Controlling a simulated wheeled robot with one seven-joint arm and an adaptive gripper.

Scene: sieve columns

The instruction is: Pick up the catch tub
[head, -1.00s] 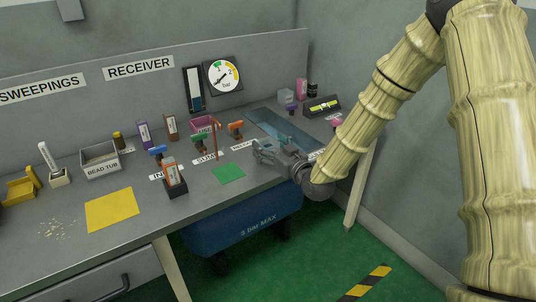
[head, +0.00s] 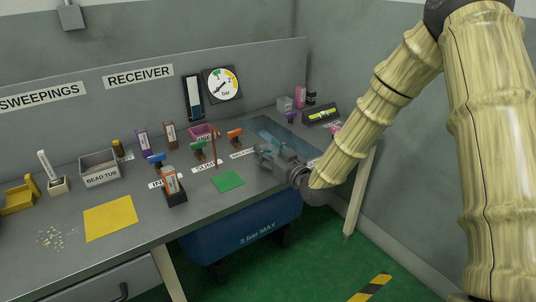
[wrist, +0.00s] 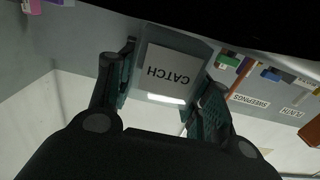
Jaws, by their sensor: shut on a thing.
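The catch tub (wrist: 172,68) is a grey, see-through tub with a pale CATCH label, upside down in the wrist view. It sits between the two fingers of my gripper (wrist: 163,92), which is shut on its sides. In the head view my gripper (head: 277,157) is low over the right part of the bench, by the blue recessed panel (head: 270,130). There the tub is mostly hidden among the fingers. I cannot tell whether its base touches the bench.
A green mat (head: 228,181) and coloured valve handles lie left of my gripper. Farther left are the bead tub (head: 100,178) and a yellow mat (head: 110,217). A level (head: 322,115) and small containers stand behind on the right. A blue tank (head: 240,235) is under the bench.

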